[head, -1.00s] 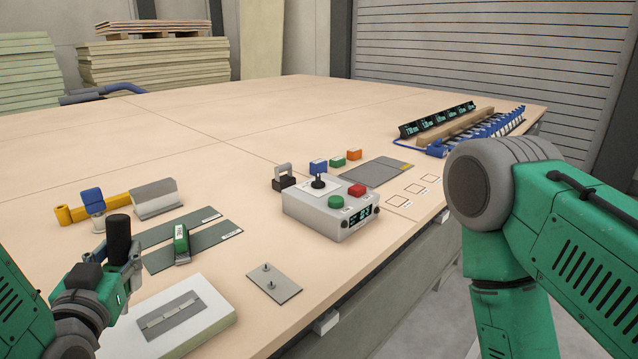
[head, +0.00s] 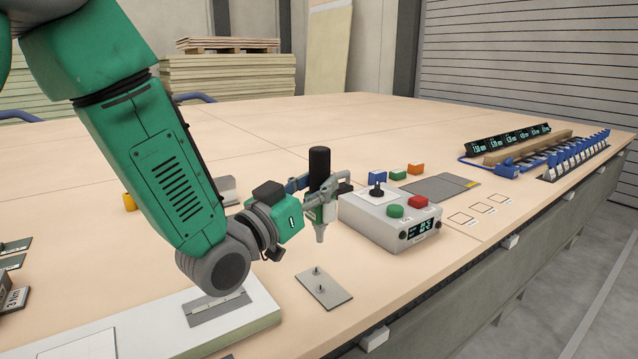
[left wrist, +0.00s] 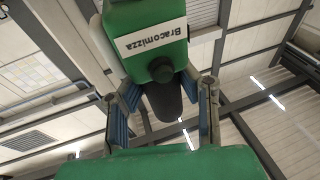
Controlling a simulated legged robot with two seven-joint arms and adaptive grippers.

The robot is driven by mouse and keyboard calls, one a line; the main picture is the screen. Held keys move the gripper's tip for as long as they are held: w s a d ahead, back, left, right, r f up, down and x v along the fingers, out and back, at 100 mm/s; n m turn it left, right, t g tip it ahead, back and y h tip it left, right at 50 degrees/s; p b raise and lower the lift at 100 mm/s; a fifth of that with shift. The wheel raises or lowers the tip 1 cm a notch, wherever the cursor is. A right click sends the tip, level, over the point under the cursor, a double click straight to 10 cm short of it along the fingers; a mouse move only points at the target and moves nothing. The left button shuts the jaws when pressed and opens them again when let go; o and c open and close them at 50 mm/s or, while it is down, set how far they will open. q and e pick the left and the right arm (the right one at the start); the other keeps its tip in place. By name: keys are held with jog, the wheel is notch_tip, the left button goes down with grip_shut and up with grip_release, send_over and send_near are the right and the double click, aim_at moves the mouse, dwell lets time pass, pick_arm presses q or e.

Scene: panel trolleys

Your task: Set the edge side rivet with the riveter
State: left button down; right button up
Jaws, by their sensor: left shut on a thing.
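The riveter (head: 319,168), with a black cylinder on top and a grey nose pointing down, is held upright in my left gripper (head: 322,198). The gripper is shut on it. In the left wrist view the riveter's green labelled body (left wrist: 152,45) shows between the two fingers (left wrist: 165,95). A grey plate (head: 334,296) lies on the table below and carries two small upright rivets (head: 318,270). The riveter's nose appears above the far side of this plate, apart from the rivets. I cannot tell which rivet is the edge side one. My right gripper is out of view.
A control box (head: 372,222) with green and red buttons stands just right of the riveter. A pale panel (head: 262,312) with a grey strip lies under my left arm. A dark flat plate (head: 440,188) and blue racks (head: 575,155) are farther right. The table's front edge is close.

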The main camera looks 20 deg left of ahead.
aim_at(318, 230)
pick_arm(q)
jog(key=shift+d+f+b, duration=0.2)
jog(key=shift+f+b, duration=0.65)
jog(key=shift+f, duration=0.15)
jog(key=shift+a+f+b, duration=0.1)
jog(key=shift+f+b, duration=2.4)
jog(key=shift+f, duration=0.9)
